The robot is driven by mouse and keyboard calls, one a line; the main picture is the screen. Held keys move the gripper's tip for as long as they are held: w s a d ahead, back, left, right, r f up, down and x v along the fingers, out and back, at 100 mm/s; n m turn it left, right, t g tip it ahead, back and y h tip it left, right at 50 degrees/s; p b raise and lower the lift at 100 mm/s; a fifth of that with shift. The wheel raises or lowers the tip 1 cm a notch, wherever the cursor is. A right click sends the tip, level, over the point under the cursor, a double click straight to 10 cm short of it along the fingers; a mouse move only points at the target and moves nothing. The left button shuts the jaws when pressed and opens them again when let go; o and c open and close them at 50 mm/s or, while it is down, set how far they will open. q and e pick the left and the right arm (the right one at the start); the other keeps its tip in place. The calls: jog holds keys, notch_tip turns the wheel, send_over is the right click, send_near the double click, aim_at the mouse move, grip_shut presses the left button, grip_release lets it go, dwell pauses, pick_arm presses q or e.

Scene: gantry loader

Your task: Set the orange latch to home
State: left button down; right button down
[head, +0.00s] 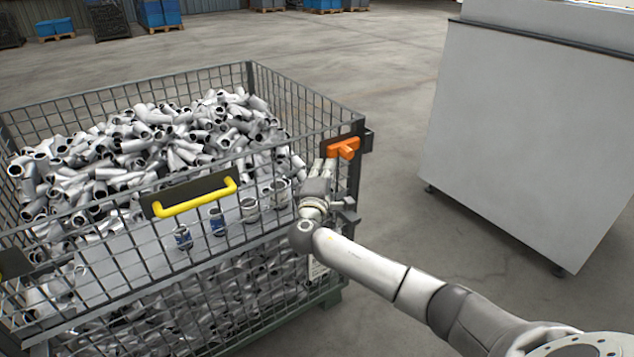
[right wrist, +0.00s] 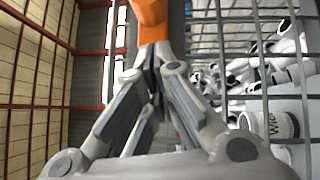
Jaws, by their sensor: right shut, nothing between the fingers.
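The orange latch (head: 343,148) sits at the top right front corner of the wire crate (head: 250,78), on a dark plate. Its handle lies roughly sideways in the head view. My right gripper (head: 326,163) is at the crate's corner, just below and left of the latch. In the right wrist view the closed fingertips (right wrist: 155,50) are right by the orange latch (right wrist: 150,12), and I cannot tell whether they touch it. Nothing shows between the fingers. My left gripper is not in view.
The crate is full of grey metal pipe fittings (head: 150,140). A yellow handle (head: 195,197) is on its front panel. A large grey cabinet (head: 520,130) stands at the right. Open concrete floor (head: 395,150) lies between crate and cabinet. Blue bins (head: 158,12) stand far back.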

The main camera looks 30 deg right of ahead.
aim_at(336, 154)
jog(key=shift+d+r, duration=0.15)
jog(key=shift+d, duration=1.25)
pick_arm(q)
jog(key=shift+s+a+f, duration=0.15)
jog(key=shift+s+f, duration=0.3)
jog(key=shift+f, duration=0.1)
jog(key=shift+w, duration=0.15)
pick_arm(e)
jog(key=shift+d, duration=0.1)
